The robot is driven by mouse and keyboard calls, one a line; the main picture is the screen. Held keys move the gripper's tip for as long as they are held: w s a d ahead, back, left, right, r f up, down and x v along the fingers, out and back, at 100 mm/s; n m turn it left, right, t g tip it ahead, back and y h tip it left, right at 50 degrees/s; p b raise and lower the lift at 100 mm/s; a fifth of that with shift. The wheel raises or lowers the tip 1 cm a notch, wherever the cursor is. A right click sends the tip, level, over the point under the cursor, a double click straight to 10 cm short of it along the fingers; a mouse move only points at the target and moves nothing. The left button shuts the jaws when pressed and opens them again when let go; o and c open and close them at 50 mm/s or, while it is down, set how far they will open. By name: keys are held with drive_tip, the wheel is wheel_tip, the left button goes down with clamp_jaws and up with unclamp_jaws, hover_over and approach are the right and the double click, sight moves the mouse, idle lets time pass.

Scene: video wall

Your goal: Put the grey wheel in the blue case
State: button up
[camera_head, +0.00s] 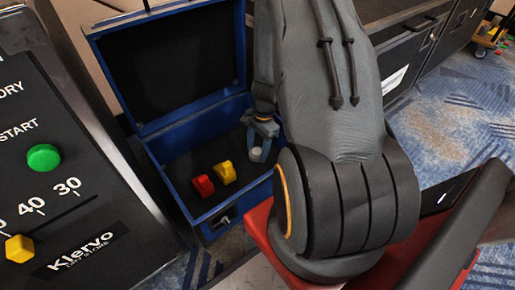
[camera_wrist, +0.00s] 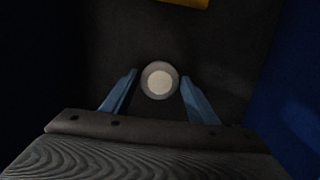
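The grey wheel (camera_wrist: 160,80) is a small round disc with a pale centre. In the head view the wheel (camera_head: 257,154) is inside the open blue case (camera_head: 195,118), toward its right side, and appears to be on the dark floor. My gripper (camera_wrist: 158,80) is lowered into the case, with its two blue fingers on either side of the wheel. Narrow gaps seem to show between the fingertips and the wheel, so the gripper looks open around it. In the head view my gripper (camera_head: 262,145) is partly hidden by my arm.
A red piece (camera_head: 202,186) and a yellow piece (camera_head: 223,173) lie in the case, left of the wheel. The case lid (camera_head: 165,60) stands open behind. A black control panel (camera_head: 75,170) with a green button is at the left. Dark drawers (camera_head: 415,45) stand at the upper right.

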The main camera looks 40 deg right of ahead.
drive_tip(key=shift+o, duration=0.9)
wheel_tip(320, 180, up, 12)
drive_tip(key=d+p, duration=0.1)
drive_tip(key=p, duration=0.5)
drive_tip(key=shift+d+r, duration=0.15)
drive_tip(key=shift+d, duration=0.25)
